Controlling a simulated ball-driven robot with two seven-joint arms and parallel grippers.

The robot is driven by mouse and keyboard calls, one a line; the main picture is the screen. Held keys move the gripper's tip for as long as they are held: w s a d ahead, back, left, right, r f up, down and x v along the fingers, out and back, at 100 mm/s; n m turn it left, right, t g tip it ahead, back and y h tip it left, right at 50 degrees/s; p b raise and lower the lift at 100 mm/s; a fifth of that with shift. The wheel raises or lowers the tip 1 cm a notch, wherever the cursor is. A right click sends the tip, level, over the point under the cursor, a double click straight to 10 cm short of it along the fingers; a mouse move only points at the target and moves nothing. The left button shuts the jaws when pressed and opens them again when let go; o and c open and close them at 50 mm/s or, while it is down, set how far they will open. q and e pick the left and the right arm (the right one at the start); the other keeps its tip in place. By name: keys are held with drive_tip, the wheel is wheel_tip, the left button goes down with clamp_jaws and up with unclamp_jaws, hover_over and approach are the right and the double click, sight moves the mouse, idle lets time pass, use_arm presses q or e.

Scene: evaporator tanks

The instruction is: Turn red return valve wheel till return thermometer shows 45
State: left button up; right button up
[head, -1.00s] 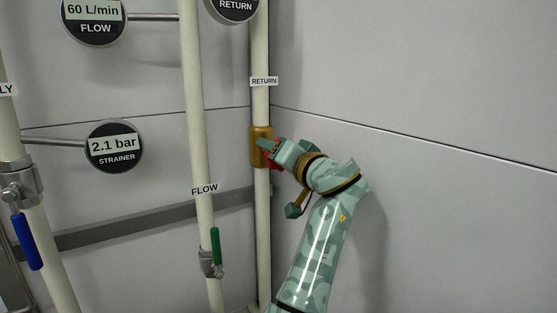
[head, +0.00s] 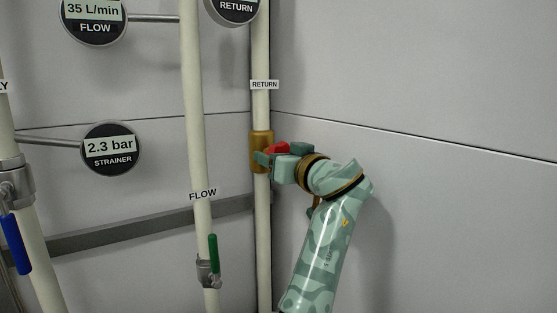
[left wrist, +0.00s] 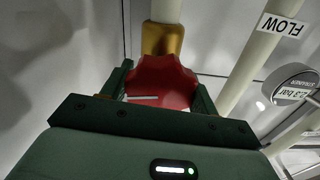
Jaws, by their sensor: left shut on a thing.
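The red return valve wheel (head: 277,148) sits on a brass valve body (head: 261,150) on the pale pipe labelled RETURN. My left gripper (head: 276,156) is shut on the wheel, and its hand hides much of it in the head view. In the left wrist view the red wheel (left wrist: 163,82) lies between the two dark green fingers, with the brass body (left wrist: 163,38) behind it. The return gauge (head: 235,8) is cut off by the top edge of the head view, so its reading is hidden. My right gripper is not in view.
The flow gauge (head: 93,15) reads 35 L/min and the strainer gauge (head: 111,149) reads 2.3 bar. A FLOW pipe (head: 197,120) with a green lever (head: 213,247) stands left of the wheel. A blue lever (head: 15,243) is further left. Bare wall fills the right side.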

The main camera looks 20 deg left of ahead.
use_arm(q)
drive_tip(key=shift+f, duration=0.1)
drive_tip(key=o, duration=1)
drive_tip(key=shift+c, duration=0.2)
drive_tip(key=p+v, duration=0.3)
drive_tip(key=v, duration=1.3)
drive_tip(key=shift+s+d+f, duration=0.1)
